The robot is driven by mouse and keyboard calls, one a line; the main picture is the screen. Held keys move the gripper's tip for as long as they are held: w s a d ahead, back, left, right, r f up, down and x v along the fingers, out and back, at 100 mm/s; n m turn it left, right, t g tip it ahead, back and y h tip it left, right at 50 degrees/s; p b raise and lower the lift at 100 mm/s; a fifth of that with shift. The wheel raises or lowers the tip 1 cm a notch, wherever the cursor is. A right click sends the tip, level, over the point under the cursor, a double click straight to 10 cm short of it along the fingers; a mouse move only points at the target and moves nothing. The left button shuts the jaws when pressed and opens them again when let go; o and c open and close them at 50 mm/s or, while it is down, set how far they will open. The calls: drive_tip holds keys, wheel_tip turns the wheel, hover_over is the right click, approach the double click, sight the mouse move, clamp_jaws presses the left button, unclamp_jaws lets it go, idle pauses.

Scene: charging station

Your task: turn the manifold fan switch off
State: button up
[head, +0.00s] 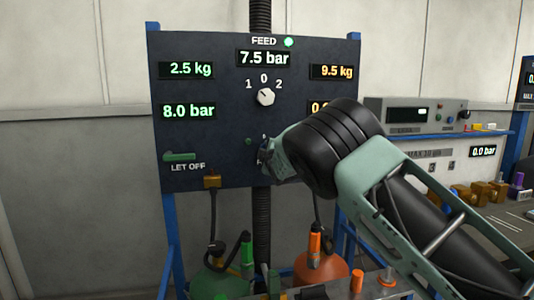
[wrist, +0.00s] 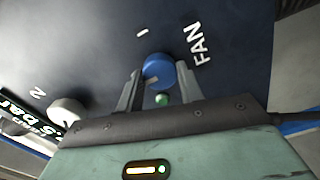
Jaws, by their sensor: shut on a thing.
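The fan switch is a blue round knob (wrist: 158,68) on the dark panel, beside the printed word FAN (wrist: 199,45) in the wrist view. My gripper (wrist: 157,76) has one finger on each side of the knob and is shut on it. A "1"-like mark (wrist: 143,33) shows on the panel by the knob. I cannot tell exactly where the knob's pointer stands. A small green lamp (wrist: 161,99) sits between the fingers, close to the knob. In the head view my gripper (head: 264,156) is at the panel's lower middle, and my wrist hides most of the switch.
The panel (head: 225,135) also bears a white 1-0-2 selector (head: 265,97), lit readouts and a green LET OFF lever (head: 180,156). Green (head: 225,280) and orange (head: 322,270) cylinders with hoses stand below. A bench with a grey instrument (head: 415,114) is at right.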

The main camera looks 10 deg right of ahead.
drive_tip(key=o, duration=1)
drive_tip(key=shift+s, duration=0.1)
drive_tip(key=s+b, duration=0.3)
drive_tip(key=s, duration=1.4)
drive_tip(key=shift+s, duration=0.1)
